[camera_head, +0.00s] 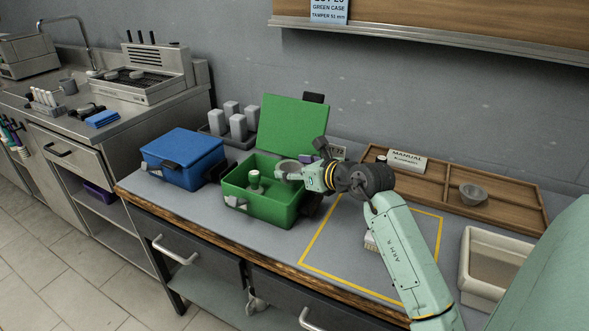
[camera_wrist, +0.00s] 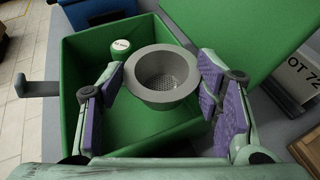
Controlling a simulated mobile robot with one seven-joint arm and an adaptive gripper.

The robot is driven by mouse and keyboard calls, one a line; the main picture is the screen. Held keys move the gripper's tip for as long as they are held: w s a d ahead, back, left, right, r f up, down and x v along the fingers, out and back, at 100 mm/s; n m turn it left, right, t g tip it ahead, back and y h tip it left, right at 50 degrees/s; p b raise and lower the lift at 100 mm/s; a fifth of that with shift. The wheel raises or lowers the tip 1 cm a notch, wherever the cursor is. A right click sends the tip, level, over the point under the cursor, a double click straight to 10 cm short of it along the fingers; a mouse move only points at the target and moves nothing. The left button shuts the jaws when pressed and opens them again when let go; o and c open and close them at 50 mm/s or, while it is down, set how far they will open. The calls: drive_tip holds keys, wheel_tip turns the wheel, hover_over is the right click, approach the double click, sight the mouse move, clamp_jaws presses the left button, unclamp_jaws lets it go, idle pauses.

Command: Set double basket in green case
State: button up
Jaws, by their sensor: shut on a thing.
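The green case (camera_head: 262,207) stands on the counter with its lid (camera_head: 292,126) raised. In the wrist view its wall (camera_wrist: 72,100) surrounds a green interior. My gripper (camera_head: 290,172) is over the right part of the case and is shut on a grey metal basket (camera_head: 287,166). In the wrist view the basket (camera_wrist: 161,76) sits between the purple finger pads, its rim up and its perforated bottom showing. I cannot tell whether it touches the case floor. A tamper (camera_head: 254,183) with a round pale top stands inside the case, left of the basket.
A closed blue case (camera_head: 183,158) stands left of the green one. A wooden tray (camera_head: 440,190) at the back right holds another grey basket (camera_head: 473,193). A cream bin (camera_head: 480,262) is at the right. The yellow-outlined area (camera_head: 330,235) is partly hidden by my arm.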

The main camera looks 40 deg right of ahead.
drive_tip(key=shift+f+b, duration=0.55)
drive_tip(key=shift+b, duration=0.15)
drive_tip(key=o, duration=0.8)
drive_tip(key=shift+c, duration=0.2)
drive_tip(key=shift+r+p, duration=0.5)
drive_tip(key=shift+p, duration=0.3)
drive_tip(key=shift+s+d+r, duration=0.15)
drive_tip(key=shift+s+r, duration=0.05)
drive_tip(key=shift+r, duration=0.05)
drive_tip(key=b+v, duration=0.4)
drive_tip(key=v, duration=0.7)
drive_tip(key=shift+s, duration=0.25)
drive_tip(key=shift+r, duration=0.15)
